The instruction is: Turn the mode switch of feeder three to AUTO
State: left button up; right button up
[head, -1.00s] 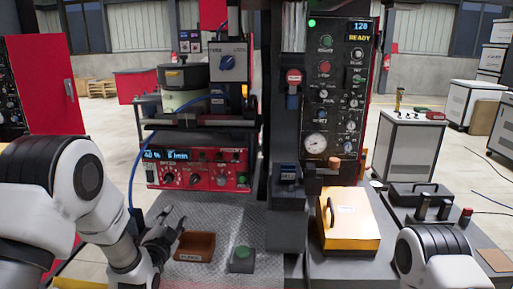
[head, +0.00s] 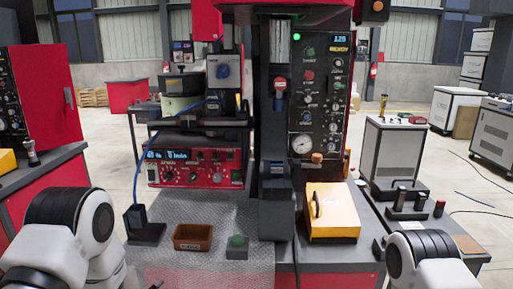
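My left gripper (head: 156,284) shows only as a small dark tip at the bottom edge, well below the box and panel and touching neither. My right gripper is out of view; only the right arm shows at lower right.
A brown tray (head: 193,247), a green button box (head: 237,250) and a dark stand (head: 147,232) sit on the metal bench. A yellow box (head: 332,218) lies to the right. The black press panel (head: 322,100) rises behind it. A blue cable hangs left of the feeder.

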pick_arm(q)
jog(key=s+f+n+g, duration=0.2)
jog(key=s+f+g, duration=0.4)
jog(key=s+f, duration=0.8)
jog(key=s+f+n+g, duration=0.2)
jog(key=s+n+g, duration=0.5)
jog(key=s, duration=1.4)
jog(key=shift+s+a+f+n+g, duration=0.2)
jog(key=shift+s+f+n+g, duration=0.15)
jog(key=shift+g, duration=0.25)
